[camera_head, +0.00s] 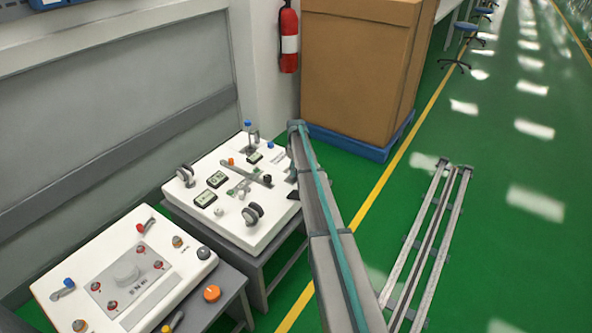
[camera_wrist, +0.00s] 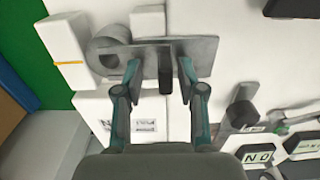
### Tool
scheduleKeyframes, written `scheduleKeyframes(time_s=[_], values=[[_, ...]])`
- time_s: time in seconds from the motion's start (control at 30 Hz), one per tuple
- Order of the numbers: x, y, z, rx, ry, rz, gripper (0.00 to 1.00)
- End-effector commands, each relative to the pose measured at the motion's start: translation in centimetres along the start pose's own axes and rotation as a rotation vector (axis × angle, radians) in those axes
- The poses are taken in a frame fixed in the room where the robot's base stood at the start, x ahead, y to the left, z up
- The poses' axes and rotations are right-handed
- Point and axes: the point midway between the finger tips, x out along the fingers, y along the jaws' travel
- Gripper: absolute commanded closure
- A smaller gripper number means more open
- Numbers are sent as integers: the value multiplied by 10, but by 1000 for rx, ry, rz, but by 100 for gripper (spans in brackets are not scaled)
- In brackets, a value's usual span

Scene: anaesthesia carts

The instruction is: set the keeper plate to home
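In the wrist view, a flat grey plate (camera_wrist: 203,52), which looks like the keeper plate, lies across the top of the picture with a dark upright tab (camera_wrist: 165,72) on it. My gripper (camera_wrist: 160,68) has its two teal fingers apart, one on each side of the tab, with visible gaps to it. A grey round ring or cylinder (camera_wrist: 106,44) is at the plate's left end. In the head view my arm reaches to the right edge of the far white cart panel (camera_head: 225,240). My gripper and the plate cannot be made out there behind the arm.
Right of my gripper in the wrist view are a grey lever (camera_wrist: 238,112) and a dark-framed label (camera_wrist: 262,155). A white block with a yellow band (camera_wrist: 62,58) stands at left. A nearer cart (camera_head: 60,265) and a cardboard box (camera_head: 355,65) flank the far cart.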

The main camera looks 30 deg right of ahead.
Motion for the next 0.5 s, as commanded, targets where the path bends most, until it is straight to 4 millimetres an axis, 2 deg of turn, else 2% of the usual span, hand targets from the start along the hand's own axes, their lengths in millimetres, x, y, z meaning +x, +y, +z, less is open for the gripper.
scheduleKeyframes(time_s=[0.23,0.5], values=[[-25,0,0,0,1,1,60],[-78,0,0,0,2,2,60]])
